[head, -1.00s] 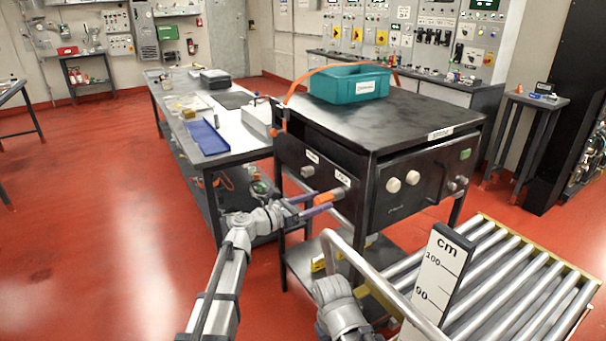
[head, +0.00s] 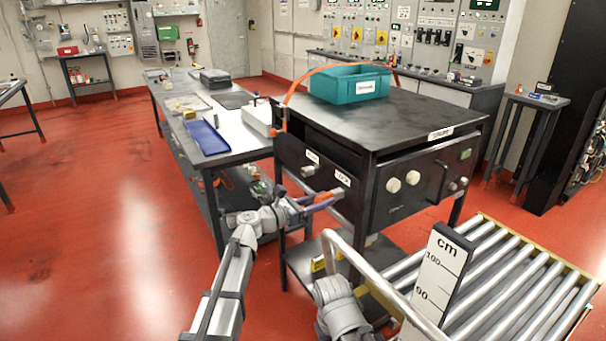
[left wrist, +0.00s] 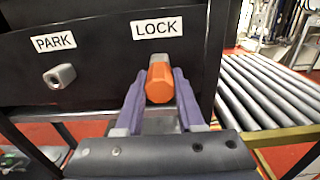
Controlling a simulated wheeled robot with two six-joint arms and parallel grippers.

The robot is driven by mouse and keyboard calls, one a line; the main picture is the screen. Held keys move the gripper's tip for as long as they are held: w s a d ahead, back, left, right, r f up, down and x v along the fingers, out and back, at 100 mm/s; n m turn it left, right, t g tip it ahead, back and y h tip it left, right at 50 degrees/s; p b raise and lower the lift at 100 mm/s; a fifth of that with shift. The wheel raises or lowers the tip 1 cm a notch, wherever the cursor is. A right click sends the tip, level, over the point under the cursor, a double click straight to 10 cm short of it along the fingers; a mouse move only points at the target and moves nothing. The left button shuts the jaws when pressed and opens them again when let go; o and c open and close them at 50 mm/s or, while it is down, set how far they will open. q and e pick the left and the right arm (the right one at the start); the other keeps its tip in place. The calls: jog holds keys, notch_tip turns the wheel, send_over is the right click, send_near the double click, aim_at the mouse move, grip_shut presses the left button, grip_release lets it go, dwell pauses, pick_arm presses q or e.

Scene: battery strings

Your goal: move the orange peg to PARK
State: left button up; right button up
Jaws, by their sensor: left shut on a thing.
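The orange peg (left wrist: 160,82) sits under the LOCK label (left wrist: 157,29), at the front panel of the dark cabinet. It also shows in the head view (head: 324,196), partly covered by the fingers. My left gripper (head: 320,203) is shut on the peg, with one purple finger on each side of it in the left wrist view (left wrist: 158,98). The PARK label (left wrist: 54,43) is to the left, with an empty-looking grey socket (left wrist: 60,76) below it. The peg's inner end is hidden from view. My right gripper is not in view.
A teal bin (head: 348,86) stands on the cabinet top (head: 415,113), with an orange hose arching behind it. A roller conveyor (head: 510,290) and a cm scale board (head: 437,275) are at the lower right. A workbench (head: 240,145) stands left of the cabinet.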

pick_arm(q)
grip_shut()
jog(key=shift+s+a, duration=0.2)
jog(key=shift+a, duration=0.1)
jog(key=shift+s+a, duration=0.15)
jog(key=shift+a, duration=0.1)
jog(key=shift+v, duration=1.85)
dwell(0.4)
jog(key=v, duration=0.5)
dwell(0.6)
